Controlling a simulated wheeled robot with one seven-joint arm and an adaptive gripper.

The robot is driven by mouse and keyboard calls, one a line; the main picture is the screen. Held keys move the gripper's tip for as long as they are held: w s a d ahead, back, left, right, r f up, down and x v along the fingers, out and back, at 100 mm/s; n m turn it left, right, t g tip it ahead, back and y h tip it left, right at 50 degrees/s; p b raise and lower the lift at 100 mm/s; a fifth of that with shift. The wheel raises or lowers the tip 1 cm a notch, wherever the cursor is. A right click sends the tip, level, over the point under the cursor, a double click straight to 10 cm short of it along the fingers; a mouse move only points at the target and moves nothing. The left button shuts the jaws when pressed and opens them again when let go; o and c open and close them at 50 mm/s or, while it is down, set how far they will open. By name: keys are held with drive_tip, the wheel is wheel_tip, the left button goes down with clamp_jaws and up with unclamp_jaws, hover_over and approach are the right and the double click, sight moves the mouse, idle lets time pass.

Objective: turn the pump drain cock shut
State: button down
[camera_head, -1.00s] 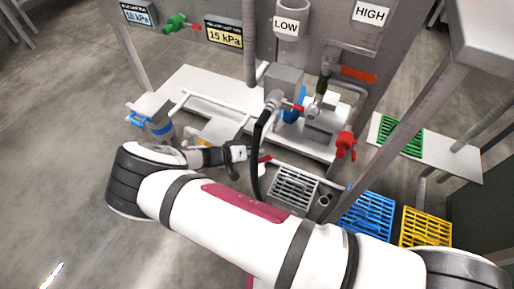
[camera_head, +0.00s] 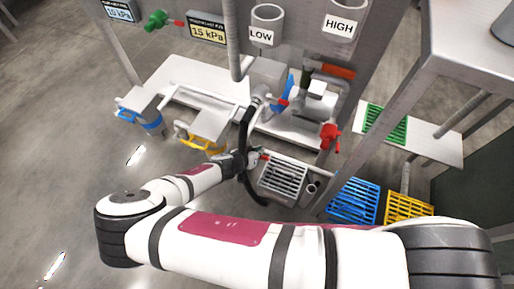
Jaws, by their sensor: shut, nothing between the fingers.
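A small red handle (camera_head: 264,156) shows low by the floor grate, at the left end of a pale pipe. It looks like the drain cock's handle, but it is small and partly covered, so I cannot tell its angle. My gripper (camera_head: 252,159) is shut and empty, at the left side of this handle and close to it. I cannot tell whether they touch. The black hose (camera_head: 246,130) passes over the gripper area and hides part of it. The pump (camera_head: 317,103) stands behind on a white base, up and to the right.
A floor grate (camera_head: 283,178) lies just right of my gripper. A red valve handle (camera_head: 329,136), a blue lever (camera_head: 283,92) and a yellow-handled fitting (camera_head: 200,145) are near. Open floor lies left.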

drive_tip(key=shift+s+d+f+m+t+y+b, duration=0.2)
drive_tip(key=shift+d+f+m+y, duration=0.2)
drive_tip(key=shift+f+y, duration=0.2)
drive_tip(key=shift+s+d+f+m+t+y+b, duration=0.2)
drive_tip(key=shift+d+f+m+y, duration=0.15)
drive_tip(key=shift+f+y, duration=0.2)
drive_tip(key=shift+w+f, duration=0.1)
